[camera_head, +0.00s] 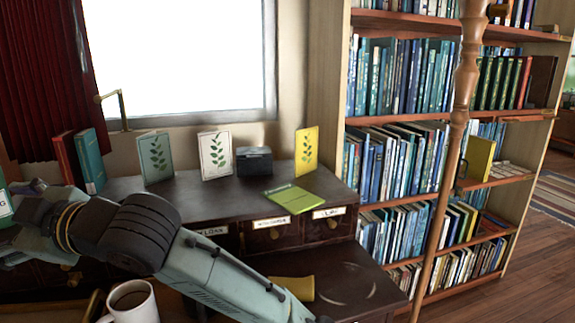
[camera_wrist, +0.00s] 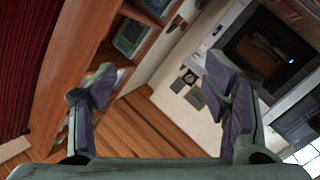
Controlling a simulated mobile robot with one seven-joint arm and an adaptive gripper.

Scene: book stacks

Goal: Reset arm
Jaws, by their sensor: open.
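My arm (camera_head: 215,275) reaches from the bottom middle of the head view up to the left, across the front of the dark desk (camera_head: 230,187). My gripper is at the far left edge of the head view, where its fingers are not clearly shown. In the wrist view my gripper (camera_wrist: 160,95) is open, with its two padded fingers wide apart and nothing between them. Beyond the fingers are a wooden floor (camera_wrist: 135,130), a shelf and a pale wall, seen tilted.
A white mug (camera_head: 140,308) stands below my arm. On the desk are a lime-green book (camera_head: 291,198), upright leaf-pattern cards (camera_head: 155,158), a dark box (camera_head: 254,161) and red and teal books (camera_head: 88,160) near my wrist. A full bookcase (camera_head: 400,115) and wooden post (camera_head: 455,125) stand right.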

